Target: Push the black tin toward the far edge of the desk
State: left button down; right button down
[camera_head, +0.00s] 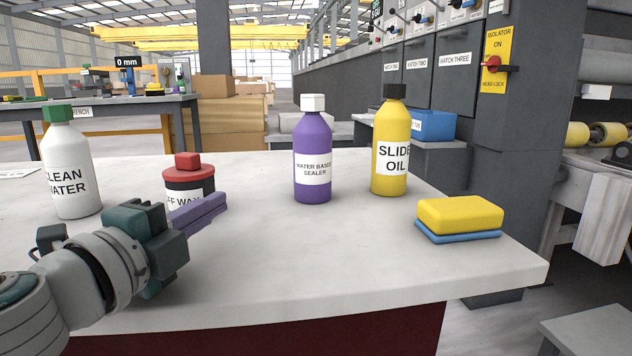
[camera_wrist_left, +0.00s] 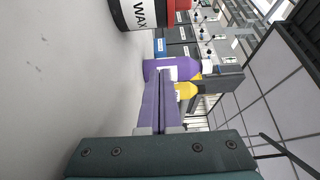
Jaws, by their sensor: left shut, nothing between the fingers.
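The black tin (camera_head: 190,176) has a white label reading "WAX" and a red knob on top. It stands upright on the pale stone desk (camera_head: 290,245), left of the middle. My left gripper (camera_head: 224,200) is shut and empty, its purple fingers pointing right. In the head view the fingers overlap the tin's lower right part, on the near side. In the left wrist view the tin (camera_wrist_left: 138,14) is at the top edge, partly cut off, and a gap shows between it and the fingers (camera_wrist_left: 158,88). My right gripper is not in view.
A white bottle (camera_head: 70,165) stands left of the tin. A purple bottle (camera_head: 312,155) and a yellow bottle (camera_head: 391,145) stand to its right. A yellow sponge on a blue cloth (camera_head: 459,216) lies near the right edge. Desk space between tin and purple bottle is clear.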

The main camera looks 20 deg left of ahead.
aim_at(192, 194)
pick_arm(q)
jog(key=w, duration=0.6)
jog(key=shift+w+a+b, duration=0.2)
jog(key=shift+b, duration=0.2)
jog(key=shift+w+a, duration=0.25)
jog(key=shift+w, duration=0.05)
jog(key=s+a, duration=0.1)
jog(key=a, duration=0.2)
jog(key=shift+s+b, duration=0.35)
jog(key=shift+a, duration=0.1)
